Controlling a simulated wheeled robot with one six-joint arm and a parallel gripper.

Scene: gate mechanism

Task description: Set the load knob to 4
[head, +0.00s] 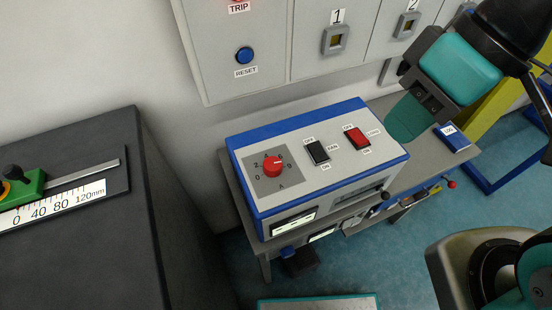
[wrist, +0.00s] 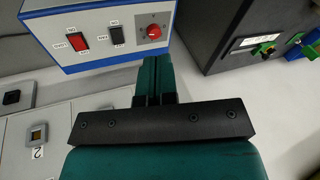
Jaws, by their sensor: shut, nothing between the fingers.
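The red load knob (head: 273,166) sits on a grey square dial plate on the top panel of a blue-and-white box (head: 333,172). Numbers ring it, with 0 and 2 on its left and an "A" below. Its exact pointer setting is too small to tell. The knob also shows in the wrist view (wrist: 154,32), beyond the fingertips. My gripper (head: 406,122) is shut and empty, to the right of the box in the head view and apart from the knob. Its teal fingers (wrist: 155,68) lie together in the wrist view.
A black rocker switch (head: 318,152) and a red rocker switch (head: 357,138) stand right of the knob. A grey cabinet (head: 262,55) with a blue reset button (head: 244,56) rises behind. A dark block (head: 90,220) stands at left. A blue book-like item (head: 453,137) lies at right.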

